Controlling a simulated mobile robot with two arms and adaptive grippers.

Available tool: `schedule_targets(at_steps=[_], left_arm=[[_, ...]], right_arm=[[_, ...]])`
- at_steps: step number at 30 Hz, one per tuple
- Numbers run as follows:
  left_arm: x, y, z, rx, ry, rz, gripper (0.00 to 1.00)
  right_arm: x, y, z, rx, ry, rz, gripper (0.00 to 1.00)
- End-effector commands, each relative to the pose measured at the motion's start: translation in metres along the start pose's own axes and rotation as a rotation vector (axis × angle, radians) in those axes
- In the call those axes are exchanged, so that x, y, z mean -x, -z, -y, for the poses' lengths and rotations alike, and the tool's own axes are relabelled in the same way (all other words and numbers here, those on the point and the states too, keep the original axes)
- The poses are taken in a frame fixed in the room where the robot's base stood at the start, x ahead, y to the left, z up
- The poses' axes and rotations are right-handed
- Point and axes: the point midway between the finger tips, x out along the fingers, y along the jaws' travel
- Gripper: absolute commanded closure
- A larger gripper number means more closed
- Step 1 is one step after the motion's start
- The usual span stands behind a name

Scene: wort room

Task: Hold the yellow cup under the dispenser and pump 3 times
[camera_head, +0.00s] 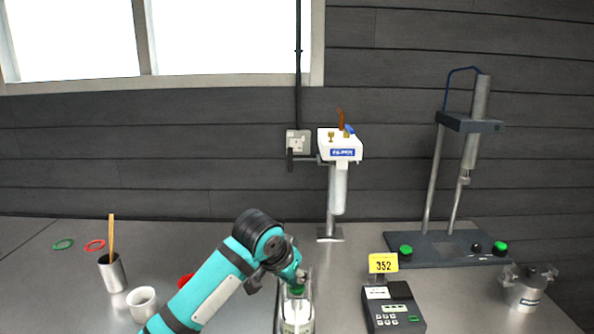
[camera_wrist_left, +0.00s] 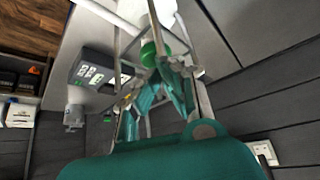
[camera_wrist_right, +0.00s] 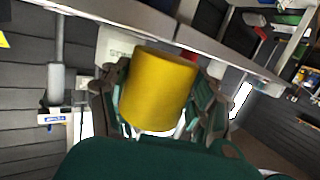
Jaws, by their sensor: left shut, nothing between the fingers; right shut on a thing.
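The dispenser (camera_head: 297,315) is whitish with a green top (camera_head: 297,290) and stands in a metal frame at the bottom middle of the head view. The green top also shows in the left wrist view (camera_wrist_left: 149,52). My left gripper (camera_head: 293,274) is shut and empty, close by the green top; I cannot tell whether it touches. The yellow cup (camera_wrist_right: 158,90) fills the middle of the right wrist view. My right gripper (camera_wrist_right: 160,98) is shut on it, with a finger on each side. The cup and right gripper do not show in the head view.
A meter with a yellow 352 tag (camera_head: 383,263) stands right of the dispenser. A white-headed tap stand (camera_head: 337,185) and a tall rig (camera_head: 440,248) are behind. A white cup (camera_head: 141,300) and a metal beaker with a stick (camera_head: 112,274) stand at left.

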Motion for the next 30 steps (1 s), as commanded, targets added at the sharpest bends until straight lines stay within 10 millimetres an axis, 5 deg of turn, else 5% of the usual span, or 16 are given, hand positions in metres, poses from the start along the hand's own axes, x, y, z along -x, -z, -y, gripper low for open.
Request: schedule_targets(at_steps=[13, 30], left_arm=[[-0.005, -0.005, 0.0, 0.001, -0.001, 0.009, 1.0], [0.019, 0.013, 0.0, 0.0, -0.001, 0.004, 1.0]], right_arm=[[0.0, 0.0, 0.0, 0.0, 0.0, -0.001, 0.73], [0.0, 0.0, 0.0, 0.0, 0.0, -0.001, 0.73]])
